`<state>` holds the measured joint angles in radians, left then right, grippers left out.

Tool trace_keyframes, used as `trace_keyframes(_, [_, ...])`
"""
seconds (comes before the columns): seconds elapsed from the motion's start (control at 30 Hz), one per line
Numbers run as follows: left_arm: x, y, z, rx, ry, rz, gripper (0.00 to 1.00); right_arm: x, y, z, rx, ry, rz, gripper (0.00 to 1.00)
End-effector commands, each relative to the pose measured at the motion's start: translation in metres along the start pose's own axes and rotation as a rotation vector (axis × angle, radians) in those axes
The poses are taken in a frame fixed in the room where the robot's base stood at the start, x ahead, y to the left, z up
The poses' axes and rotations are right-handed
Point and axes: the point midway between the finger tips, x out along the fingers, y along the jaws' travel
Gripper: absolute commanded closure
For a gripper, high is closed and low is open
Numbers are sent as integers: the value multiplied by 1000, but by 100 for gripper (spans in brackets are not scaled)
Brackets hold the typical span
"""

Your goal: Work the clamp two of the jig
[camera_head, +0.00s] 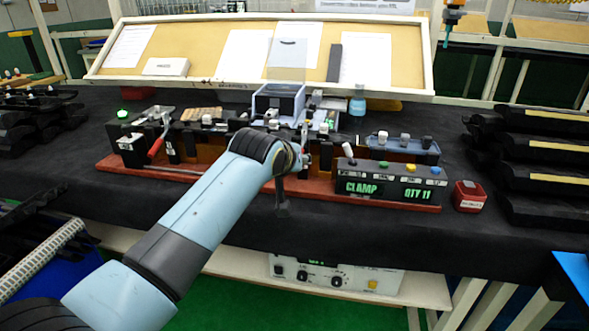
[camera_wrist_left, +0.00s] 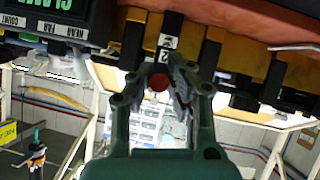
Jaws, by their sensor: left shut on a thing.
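The jig (camera_head: 205,176) is a long red-brown base on the dark bench, with a row of dark fixtures on it. Clamp two (camera_head: 304,132) stands near its middle, mostly hidden behind my left gripper (camera_head: 299,160). In the left wrist view a label with a 2 (camera_wrist_left: 164,52) shows just above the fingers. My left gripper is shut on the red handle (camera_wrist_left: 159,82) of clamp two, seen end-on between the fingers. Another clamp with a red handle (camera_head: 156,147) stands at the jig's left end. My right gripper is not in view.
A control box (camera_head: 388,186) reading CLAMP and QTY 11 stands right of my gripper, with a lever and coloured buttons. A small red box (camera_head: 469,196) sits beside it. Dark stacked trim parts (camera_head: 545,155) lie at the right. The front bench strip is clear.

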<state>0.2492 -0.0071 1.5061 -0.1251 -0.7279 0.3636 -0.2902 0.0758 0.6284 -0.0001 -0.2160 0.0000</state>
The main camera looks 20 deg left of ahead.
Motion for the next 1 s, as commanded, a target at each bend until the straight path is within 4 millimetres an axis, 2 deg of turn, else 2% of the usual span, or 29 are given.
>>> trace_keyframes(0.03, [5, -1, 9, 3, 32, 8, 100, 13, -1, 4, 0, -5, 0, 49])
trace_keyframes(0.1, [7, -1, 11, 9, 76, 14, 100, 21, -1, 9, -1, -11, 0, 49])
trace_keyframes(0.4, [13, -3, 14, 24, 200, 33, 100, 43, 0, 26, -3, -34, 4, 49])
trace_keyframes(0.97, [13, -3, 13, 29, 233, 37, 100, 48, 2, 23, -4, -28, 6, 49])
trace_keyframes(1.0, [13, -3, 13, 29, 233, 37, 84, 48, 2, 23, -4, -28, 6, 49])
